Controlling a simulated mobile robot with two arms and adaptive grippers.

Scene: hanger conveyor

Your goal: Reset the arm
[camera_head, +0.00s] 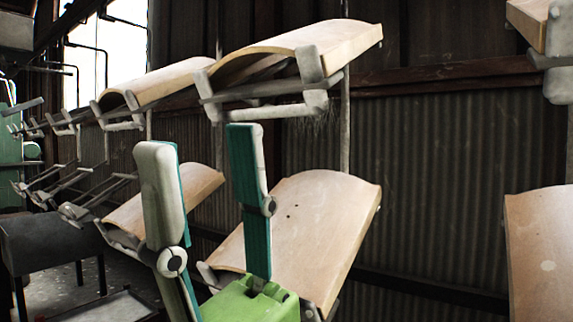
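My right gripper (202,142) rises from the bottom of the head view, with its green body (255,300) at the lower edge. Its two long fingers, grey and teal, point up and stand well apart. It is open and nothing is clasped between them. A curved wooden panel (320,225) on a lower hanger shows behind the right finger, and another lower panel (205,183) is partly hidden behind the left finger. My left gripper is not in view.
Curved panels hang above on grey hangers, one large (330,42) and one farther left (160,80). Another panel (540,240) hangs at the right edge. Empty hangers (90,195) and a dark table (45,240) stand at left. A corrugated wall (430,170) closes the back.

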